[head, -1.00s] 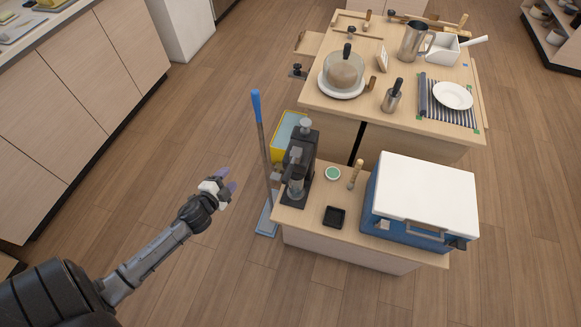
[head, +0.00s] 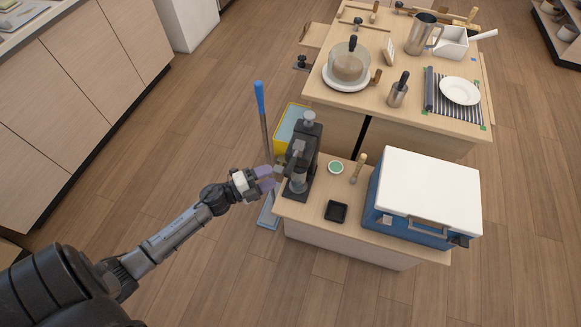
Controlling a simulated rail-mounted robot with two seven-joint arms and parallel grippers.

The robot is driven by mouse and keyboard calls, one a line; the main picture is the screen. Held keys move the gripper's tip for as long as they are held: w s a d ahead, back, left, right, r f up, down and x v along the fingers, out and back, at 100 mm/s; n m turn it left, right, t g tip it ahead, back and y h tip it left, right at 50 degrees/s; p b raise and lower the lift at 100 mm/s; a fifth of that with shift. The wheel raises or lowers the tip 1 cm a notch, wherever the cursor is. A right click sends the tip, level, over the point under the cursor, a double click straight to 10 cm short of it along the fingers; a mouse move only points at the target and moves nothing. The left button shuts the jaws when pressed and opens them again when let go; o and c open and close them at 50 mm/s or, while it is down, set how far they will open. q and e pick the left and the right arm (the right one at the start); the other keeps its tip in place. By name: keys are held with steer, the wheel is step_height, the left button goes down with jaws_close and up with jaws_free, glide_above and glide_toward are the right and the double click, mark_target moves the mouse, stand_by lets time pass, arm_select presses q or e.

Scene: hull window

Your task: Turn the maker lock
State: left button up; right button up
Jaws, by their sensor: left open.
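The maker (head: 301,160) is a dark upright machine with a grey round top, at the left end of the low wooden cabinet. A clear or grey vessel sits in its lower front. I cannot make out the lock clearly; a small part on the maker's left side is close to my gripper. My left gripper (head: 268,178) is open, its purple fingertips just left of the maker's lower body. I cannot tell whether they touch it. My right gripper is not in view.
A blue cooler with a white lid (head: 428,195), a black tray (head: 336,211), a green-topped dish (head: 336,167) and a brush (head: 358,168) share the cabinet top. A blue-handled mop (head: 262,120) stands behind my gripper. A yellow-blue bin (head: 288,126) is behind the maker. Floor at left is clear.

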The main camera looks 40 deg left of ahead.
mark_target(290, 168)
arm_select(q)
steer(key=x, duration=0.8)
steer(key=shift+a+b, duration=0.1)
steer(key=shift+b, duration=0.2)
steer(key=shift+c, duration=0.3)
jaws_close()
